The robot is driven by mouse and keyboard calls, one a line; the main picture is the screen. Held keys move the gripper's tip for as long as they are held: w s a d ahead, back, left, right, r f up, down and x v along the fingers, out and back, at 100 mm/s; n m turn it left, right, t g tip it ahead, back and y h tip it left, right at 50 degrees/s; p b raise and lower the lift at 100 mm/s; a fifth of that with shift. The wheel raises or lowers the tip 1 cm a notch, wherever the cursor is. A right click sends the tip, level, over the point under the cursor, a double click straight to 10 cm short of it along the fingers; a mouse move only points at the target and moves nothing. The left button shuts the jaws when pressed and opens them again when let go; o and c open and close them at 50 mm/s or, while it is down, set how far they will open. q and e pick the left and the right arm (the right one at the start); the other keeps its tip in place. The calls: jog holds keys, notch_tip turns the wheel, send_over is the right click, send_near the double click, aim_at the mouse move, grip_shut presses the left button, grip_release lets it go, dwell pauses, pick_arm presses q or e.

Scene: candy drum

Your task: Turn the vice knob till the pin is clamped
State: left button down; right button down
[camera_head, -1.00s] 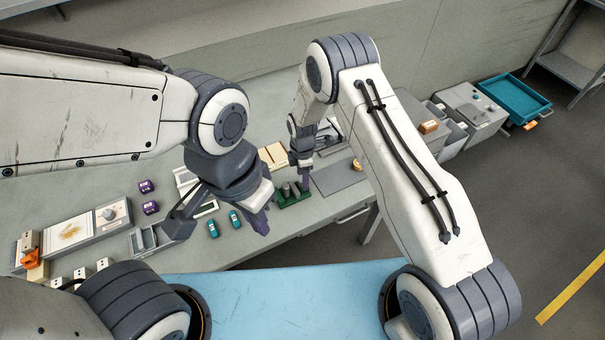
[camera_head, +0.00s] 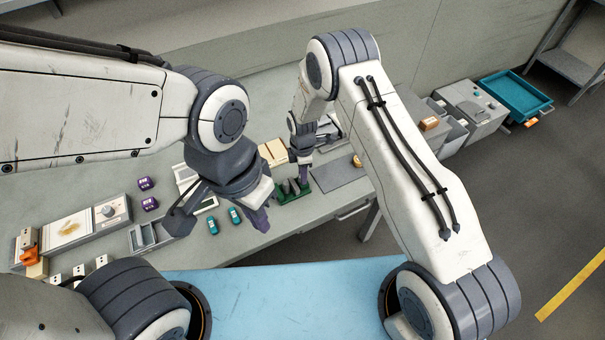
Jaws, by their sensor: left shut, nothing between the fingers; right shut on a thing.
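A small green base with dark grey upright parts, which looks like the vice (camera_head: 290,197), sits near the front edge of the bench. My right gripper (camera_head: 304,180) reaches down at its right end, shut on what seems to be the vice knob; the fingers hide the knob. The pin cannot be made out at this size. My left gripper (camera_head: 260,218) is shut and empty, to the left of the vice and nearer to me, above the bench's front edge.
Two teal items (camera_head: 235,216) and two purple items (camera_head: 149,204) lie on the bench (camera_head: 275,238) to the left. A grey mat (camera_head: 338,170) lies right of the vice. A teal tray (camera_head: 516,97) stands far right.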

jog(key=shift+f+m+b, duration=0.2)
jog(key=shift+m+b, duration=0.8)
jog(key=shift+m, duration=0.1)
jog(key=m+b, duration=0.2)
jog(key=shift+m, duration=0.3)
jog(key=m+b, duration=0.2)
jog(key=m, duration=0.3)
jog(key=shift+r+m+b, duration=0.1)
jog(key=shift+m+b, duration=0.2)
jog(key=shift+b, duration=0.1)
jog(key=m+b, duration=0.2)
jog(key=m, duration=0.4)
jog(key=m+b, duration=0.1)
jog(key=m, duration=0.4)
jog(key=shift+r+m+b, duration=0.15)
jog(key=shift+m+b, duration=0.15)
jog(key=c, duration=0.6)
grip_release()
